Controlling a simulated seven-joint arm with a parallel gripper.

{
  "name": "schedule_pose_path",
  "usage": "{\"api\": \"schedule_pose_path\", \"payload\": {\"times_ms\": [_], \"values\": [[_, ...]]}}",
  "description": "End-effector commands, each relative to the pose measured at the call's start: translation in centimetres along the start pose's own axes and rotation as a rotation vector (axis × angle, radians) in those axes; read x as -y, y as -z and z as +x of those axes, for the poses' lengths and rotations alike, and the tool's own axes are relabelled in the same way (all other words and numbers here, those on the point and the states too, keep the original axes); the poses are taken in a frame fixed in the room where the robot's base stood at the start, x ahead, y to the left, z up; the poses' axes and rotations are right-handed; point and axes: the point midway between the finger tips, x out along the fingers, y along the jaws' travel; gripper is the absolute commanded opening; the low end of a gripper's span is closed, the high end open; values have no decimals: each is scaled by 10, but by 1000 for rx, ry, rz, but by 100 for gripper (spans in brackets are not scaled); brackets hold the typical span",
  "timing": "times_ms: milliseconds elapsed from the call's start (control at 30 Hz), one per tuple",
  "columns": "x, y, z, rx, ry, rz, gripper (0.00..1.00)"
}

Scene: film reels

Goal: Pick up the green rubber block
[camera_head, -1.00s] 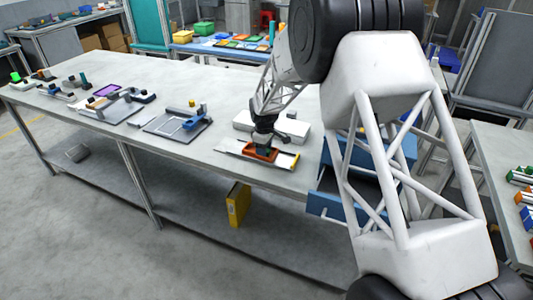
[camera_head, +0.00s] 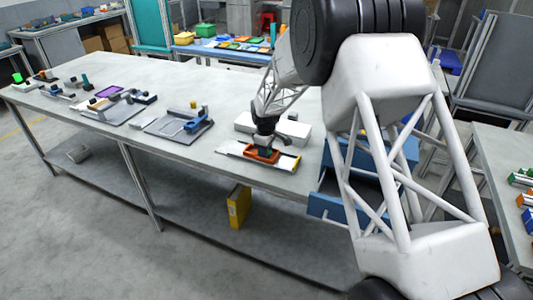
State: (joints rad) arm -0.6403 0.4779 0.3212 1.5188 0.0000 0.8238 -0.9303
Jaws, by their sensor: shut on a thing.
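The green rubber block (camera_head: 269,152) shows as a small dark green patch at the orange tray (camera_head: 255,157), near the front edge of the long grey table. My gripper (camera_head: 265,148) points down over this tray and is shut on the green block. The fingers and most of the block are small and partly hidden, so I cannot tell whether the block touches the tray.
A white box (camera_head: 293,131) stands just behind my gripper. Blue drawers (camera_head: 330,207) sit at the table's right end. A grey device (camera_head: 180,127) lies to the left, with bare tabletop between.

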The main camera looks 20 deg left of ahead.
Motion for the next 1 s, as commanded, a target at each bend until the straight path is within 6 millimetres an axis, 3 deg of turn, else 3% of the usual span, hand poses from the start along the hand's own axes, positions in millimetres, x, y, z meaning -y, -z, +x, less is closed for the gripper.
{"api": "schedule_pose_path", "payload": {"times_ms": [267,500,1000], "values": [[0,0,-10,-1,-1,0,9],[1,0,-38,-1,-1,0,9],[58,-42,-42,0,0,0,9]]}}
